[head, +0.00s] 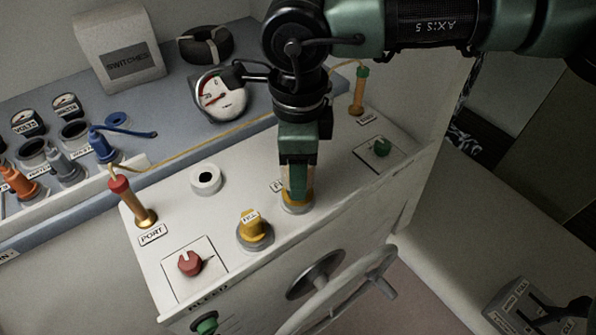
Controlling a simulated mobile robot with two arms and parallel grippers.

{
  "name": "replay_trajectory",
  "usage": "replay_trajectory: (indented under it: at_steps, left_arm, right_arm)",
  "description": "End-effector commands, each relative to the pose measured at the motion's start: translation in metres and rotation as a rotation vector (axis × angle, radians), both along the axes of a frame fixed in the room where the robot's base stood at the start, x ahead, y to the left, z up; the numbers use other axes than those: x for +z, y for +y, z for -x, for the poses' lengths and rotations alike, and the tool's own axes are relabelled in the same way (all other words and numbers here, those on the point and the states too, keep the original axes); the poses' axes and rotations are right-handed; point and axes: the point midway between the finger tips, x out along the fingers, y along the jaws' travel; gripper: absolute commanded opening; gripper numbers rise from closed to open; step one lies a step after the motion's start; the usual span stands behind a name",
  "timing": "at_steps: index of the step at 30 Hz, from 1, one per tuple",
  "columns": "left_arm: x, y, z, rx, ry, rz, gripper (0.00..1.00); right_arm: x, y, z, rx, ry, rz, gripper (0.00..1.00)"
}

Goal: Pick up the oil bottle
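I cannot make out an oil bottle in the head view. My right gripper (297,188) comes down from the arm at the upper right. Its fingertips are at a yellow fitting (297,203) with a grey base on the white console. The fingers are seen edge-on and overlap the fitting, so I cannot tell whether they are closed on it. My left gripper is not in view.
Orange, grey and blue fittings stand left. A handwheel (345,292) projects in front. A labelled box (510,308) is lower right.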

Motion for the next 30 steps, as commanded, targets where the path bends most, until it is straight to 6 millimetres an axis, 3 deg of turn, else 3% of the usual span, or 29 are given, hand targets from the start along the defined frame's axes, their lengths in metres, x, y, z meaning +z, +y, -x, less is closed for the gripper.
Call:
replay_trajectory:
  at_steps: [5,18,24,30]
  left_arm:
    - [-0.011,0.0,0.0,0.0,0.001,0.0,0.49]
    - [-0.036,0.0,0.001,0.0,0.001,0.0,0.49]
    - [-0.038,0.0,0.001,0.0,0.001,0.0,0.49]
    - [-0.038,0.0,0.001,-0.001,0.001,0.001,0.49]
  right_arm:
    - [0.027,0.001,-0.001,-0.002,-0.004,-0.005,0.0]
    - [0.149,0.001,0.0,0.0,-0.002,-0.005,0.0]
    - [0.18,0.001,0.001,0.001,0.0,-0.003,0.0]
    - [0.19,0.0,0.001,0.001,0.002,-0.002,0.0]
